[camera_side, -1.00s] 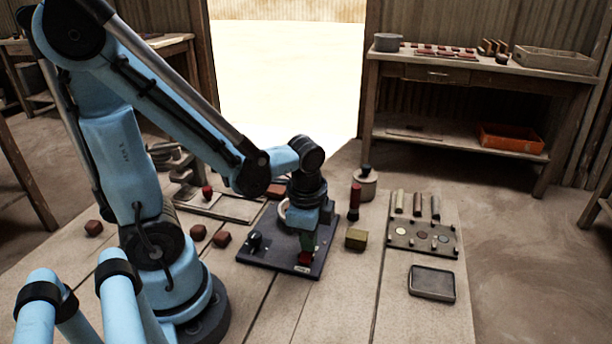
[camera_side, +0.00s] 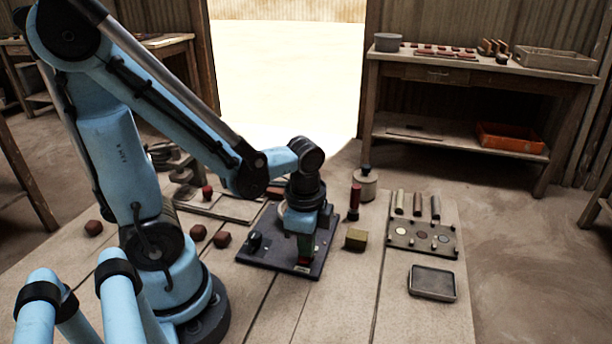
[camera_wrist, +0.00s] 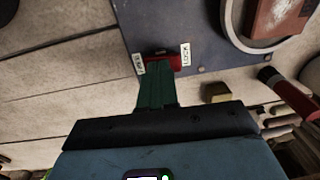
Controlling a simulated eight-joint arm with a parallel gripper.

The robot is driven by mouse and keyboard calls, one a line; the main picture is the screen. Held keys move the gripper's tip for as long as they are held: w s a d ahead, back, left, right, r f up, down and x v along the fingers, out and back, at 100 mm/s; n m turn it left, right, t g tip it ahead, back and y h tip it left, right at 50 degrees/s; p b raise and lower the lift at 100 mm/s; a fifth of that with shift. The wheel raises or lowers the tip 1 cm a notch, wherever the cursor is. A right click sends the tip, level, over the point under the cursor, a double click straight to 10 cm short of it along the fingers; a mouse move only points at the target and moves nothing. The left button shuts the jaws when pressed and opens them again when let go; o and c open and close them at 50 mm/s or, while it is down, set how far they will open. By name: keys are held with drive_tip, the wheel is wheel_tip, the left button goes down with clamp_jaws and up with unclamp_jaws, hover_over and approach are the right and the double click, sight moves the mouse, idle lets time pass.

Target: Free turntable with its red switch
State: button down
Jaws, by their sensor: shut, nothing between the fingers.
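The red switch (camera_wrist: 162,62) sits near the edge of a dark base plate (camera_wrist: 185,25), between two white labels, the right one reading LOCK. In the side view a little red of it (camera_side: 303,262) shows under my fingers. My gripper (camera_wrist: 157,68) is shut and empty, its green fingers pointing at the switch and overlapping it in the wrist view; I cannot tell whether they touch. The turntable (camera_wrist: 237,30) is a round pale-rimmed disc with a reddish-brown tile (camera_wrist: 278,22) on it. In the side view my gripper (camera_side: 304,258) mostly hides the turntable.
A dark knob (camera_side: 254,240) stands on the plate's left. A red-handled tool (camera_side: 355,198) and an olive block (camera_side: 356,239) stand to its right, with a peg board (camera_side: 422,238) and a shallow tray (camera_side: 432,283) beyond. Reddish lumps (camera_side: 221,239) lie left.

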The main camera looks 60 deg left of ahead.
drive_tip(key=shift+r, duration=0.15)
wheel_tip(320, 180, up, 14)
drive_tip(key=s+d, duration=0.2)
drive_tip(key=shift+f, duration=0.25)
idle(0.8)
drive_tip(key=shift+w+a+t+y, duration=0.3)
drive_tip(key=shift+a+t+y, duration=0.05)
drive_tip(key=shift+t+y, duration=0.25)
drive_tip(key=shift+f, duration=0.1)
drive_tip(key=shift+w+a+f, duration=0.35)
drive_tip(key=shift+f, duration=1.85)
drive_tip(key=shift+w+a+f, duration=0.35)
drive_tip(key=shift+f, duration=1.8)
drive_tip(key=shift+w+a+f, duration=0.35)
drive_tip(key=shift+f, duration=2)
